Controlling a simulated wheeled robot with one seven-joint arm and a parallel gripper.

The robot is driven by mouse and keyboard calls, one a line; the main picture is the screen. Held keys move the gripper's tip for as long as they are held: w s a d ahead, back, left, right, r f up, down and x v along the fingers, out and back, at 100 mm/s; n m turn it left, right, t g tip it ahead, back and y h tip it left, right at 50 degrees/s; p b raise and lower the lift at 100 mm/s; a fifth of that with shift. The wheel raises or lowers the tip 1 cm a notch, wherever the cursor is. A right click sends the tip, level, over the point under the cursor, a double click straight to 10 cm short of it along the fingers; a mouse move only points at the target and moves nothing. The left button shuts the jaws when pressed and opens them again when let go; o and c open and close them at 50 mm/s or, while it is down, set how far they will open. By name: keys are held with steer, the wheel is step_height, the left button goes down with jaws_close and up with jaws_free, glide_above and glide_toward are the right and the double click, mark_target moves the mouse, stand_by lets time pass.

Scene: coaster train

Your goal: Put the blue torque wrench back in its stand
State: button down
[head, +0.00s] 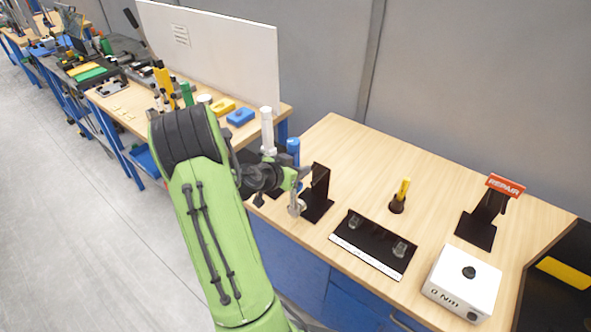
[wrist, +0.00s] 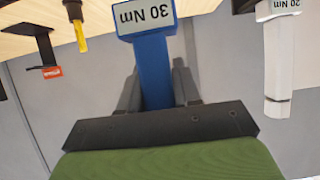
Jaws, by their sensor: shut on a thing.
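The blue torque wrench shows its blue upper end in the head view (head: 293,147), roughly upright. In the wrist view its blue body (wrist: 153,75), labelled 30 Nm, is between my gripper's fingers (wrist: 157,92). My gripper (head: 290,178) is shut on it, above the left part of the bench. A black stand (head: 319,191) with an upright back plate is just right of my gripper. A silvery part (head: 297,204) shows below the gripper, beside this stand. Whether the wrench touches the stand I cannot tell. The gripper hides the wrench's middle.
A white 20 Nm wrench (head: 267,128) stands just left of the blue one; it also shows in the wrist view (wrist: 278,55). Rightward are a black tester plate (head: 374,246), yellow-handled tool (head: 402,190), REPAIR stand (head: 481,225) and white 0 Nm box (head: 462,280). Bench behind is clear.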

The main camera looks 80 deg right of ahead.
steer(key=s+d, duration=0.3)
steer(key=d, duration=0.4)
steer(key=shift+s+d+r, duration=0.15)
steer(key=shift+d, duration=0.1)
stand_by(1.7)
steer(key=shift+d, duration=0.1)
steer(key=shift+s+b, duration=0.1)
steer(key=shift+b, duration=0.5)
stand_by(0.3)
steer(key=shift+f+b, duration=0.85)
steer(key=shift+b, duration=0.25)
stand_by(1.0)
steer(key=c, duration=0.7)
jaws_free()
steer(key=b+v, duration=0.1)
steer(key=v, duration=1.5)
steer(key=shift+b, duration=0.3)
